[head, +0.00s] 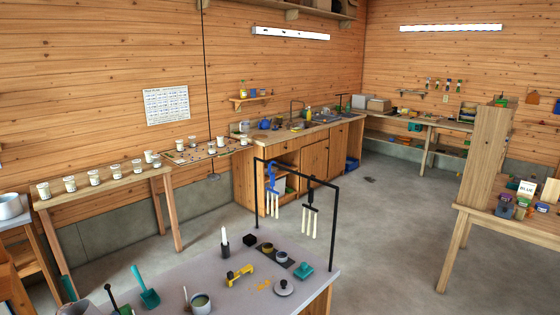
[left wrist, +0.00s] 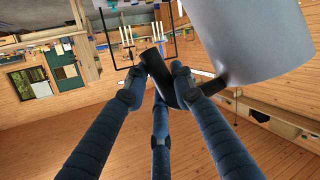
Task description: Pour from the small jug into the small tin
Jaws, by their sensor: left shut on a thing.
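In the left wrist view my left gripper (left wrist: 158,80) is shut on the dark handle of a plain light-grey jug (left wrist: 250,40). The jug's body fills the upper right of that view. Its mouth and contents are out of sight, and I cannot tell its tilt. In the head view neither the held jug nor my grippers show. On the grey-topped table (head: 220,262), a small round container (head: 200,304) stands at the near edge, and two small tins (head: 267,247) (head: 281,257) stand on a dark strip. I cannot tell which is the small tin.
A yellow tool (head: 240,275), a teal scoop (head: 147,292), a white candle-like item (head: 225,240) and a round lidded item (head: 284,288) lie around. A shelf table (head: 105,185) with several white cups stands left.

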